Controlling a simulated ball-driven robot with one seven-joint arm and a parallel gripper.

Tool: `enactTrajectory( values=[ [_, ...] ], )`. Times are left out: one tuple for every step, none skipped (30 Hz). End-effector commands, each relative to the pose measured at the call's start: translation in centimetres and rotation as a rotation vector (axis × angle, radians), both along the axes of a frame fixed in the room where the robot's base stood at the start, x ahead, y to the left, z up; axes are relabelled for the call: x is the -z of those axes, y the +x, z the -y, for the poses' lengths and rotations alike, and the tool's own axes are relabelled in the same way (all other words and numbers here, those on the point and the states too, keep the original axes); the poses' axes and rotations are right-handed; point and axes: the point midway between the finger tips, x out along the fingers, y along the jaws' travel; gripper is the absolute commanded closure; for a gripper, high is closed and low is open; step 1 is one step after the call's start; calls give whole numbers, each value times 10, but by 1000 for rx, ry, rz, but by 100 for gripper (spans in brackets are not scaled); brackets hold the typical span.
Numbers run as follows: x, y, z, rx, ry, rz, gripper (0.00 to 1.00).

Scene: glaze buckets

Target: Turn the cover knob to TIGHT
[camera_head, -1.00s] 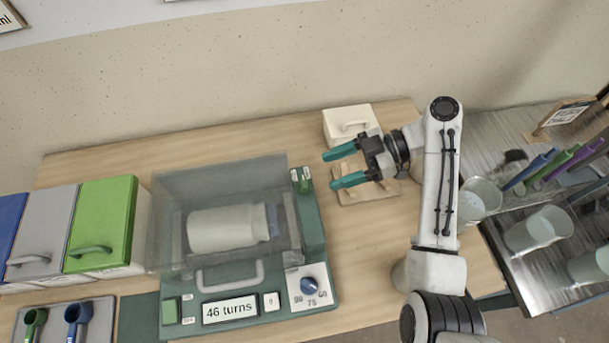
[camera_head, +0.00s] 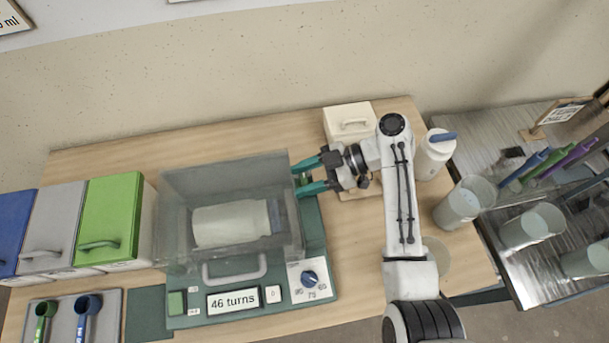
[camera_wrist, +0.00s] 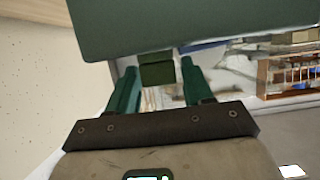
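The machine (camera_head: 317,240) is dark green, with a clear cover (camera_head: 235,165) down over a white jar (camera_head: 232,224) lying on its side. A small green knob (camera_head: 304,179) is at the machine's upper right, beside the cover; I take it as the cover knob. Its labels are not readable now. My gripper (camera_head: 303,178) is open, its teal fingers on either side of the knob. In the wrist view, the green knob (camera_wrist: 157,72) shows between the fingertips of my gripper (camera_wrist: 158,82), with small gaps on both sides.
The machine's front has a display (camera_head: 233,300) reading "46 turns" and a blue dial (camera_head: 310,279). A cream box (camera_head: 349,122) stands behind my gripper. Blue, grey and green bins (camera_head: 107,217) stand left.

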Motion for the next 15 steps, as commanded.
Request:
enactTrajectory(
  values=[
    [0, 0, 0, 0, 0, 0, 55],
    [0, 0, 0, 0, 0, 0, 57],
    [0, 0, 0, 0, 0, 0, 61],
    [0, 0, 0, 0, 0, 0, 64],
    [0, 0, 0, 0, 0, 0, 67],
    [0, 0, 0, 0, 0, 0, 71],
    [0, 0, 0, 0, 0, 0, 74],
    [0, 0, 0, 0, 0, 0, 77],
    [0, 0, 0, 0, 0, 0, 80],
    [0, 0, 0, 0, 0, 0, 83],
    [0, 0, 0, 0, 0, 0, 86],
    [0, 0, 0, 0, 0, 0, 89],
    [0, 0, 0, 0, 0, 0, 89],
    [0, 0, 0, 1, 0, 0, 89],
    [0, 0, 0, 2, 0, 1, 90]
  ],
)
